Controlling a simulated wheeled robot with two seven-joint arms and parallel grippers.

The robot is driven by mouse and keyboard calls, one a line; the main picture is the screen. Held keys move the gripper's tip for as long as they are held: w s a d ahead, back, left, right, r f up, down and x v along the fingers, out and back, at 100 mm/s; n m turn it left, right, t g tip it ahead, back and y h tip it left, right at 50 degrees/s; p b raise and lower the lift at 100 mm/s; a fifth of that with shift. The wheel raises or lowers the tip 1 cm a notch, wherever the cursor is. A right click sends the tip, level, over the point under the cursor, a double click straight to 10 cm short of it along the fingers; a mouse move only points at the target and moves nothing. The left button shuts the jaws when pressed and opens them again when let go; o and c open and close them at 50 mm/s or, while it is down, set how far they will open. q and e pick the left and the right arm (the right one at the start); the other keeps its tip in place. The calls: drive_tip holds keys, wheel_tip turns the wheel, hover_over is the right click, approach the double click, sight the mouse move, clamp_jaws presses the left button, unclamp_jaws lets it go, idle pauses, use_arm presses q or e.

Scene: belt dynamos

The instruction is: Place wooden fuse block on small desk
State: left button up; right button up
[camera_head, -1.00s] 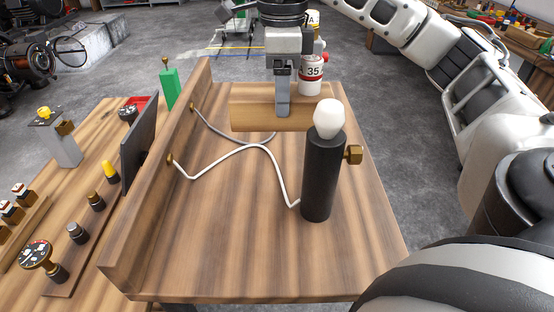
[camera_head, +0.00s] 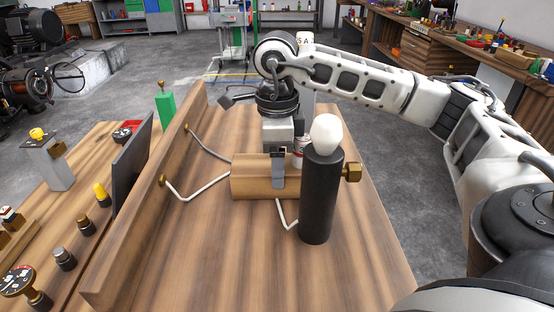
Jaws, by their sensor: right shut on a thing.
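The wooden fuse block (camera_head: 250,178) is a light-brown block held over the middle of the small wooden desk (camera_head: 200,255). My right gripper (camera_head: 279,182) comes down from above and is shut on it, with one grey finger across its near face. A white and red cylinder (camera_head: 299,146) shows just behind the gripper near the block's right end, partly hidden. I cannot tell whether the block's underside touches the desk. My left gripper is not in view.
A black cylinder (camera_head: 318,200) with a white bulb and brass knob stands just right and in front of the block. A white cable (camera_head: 200,188) runs from the desk's raised left board (camera_head: 150,195) and passes behind the block. The front left of the desk is clear.

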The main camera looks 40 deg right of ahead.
drive_tip(key=shift+f, duration=0.1)
drive_tip(key=o, duration=1.3)
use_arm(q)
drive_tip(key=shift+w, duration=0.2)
use_arm(e)
drive_tip(key=shift+o, duration=0.7)
drive_tip(key=shift+r, duration=0.4)
use_arm(q)
drive_tip(key=p, duration=0.1)
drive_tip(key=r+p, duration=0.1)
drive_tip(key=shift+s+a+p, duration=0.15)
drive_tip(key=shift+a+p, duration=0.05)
drive_tip(key=shift+p, duration=0.15)
use_arm(e)
wheel_tip(320, 180, up, 12)
drive_tip(key=shift+f, duration=0.25)
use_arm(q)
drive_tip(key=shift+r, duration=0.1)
use_arm(e)
drive_tip(key=shift+r, duration=0.1)
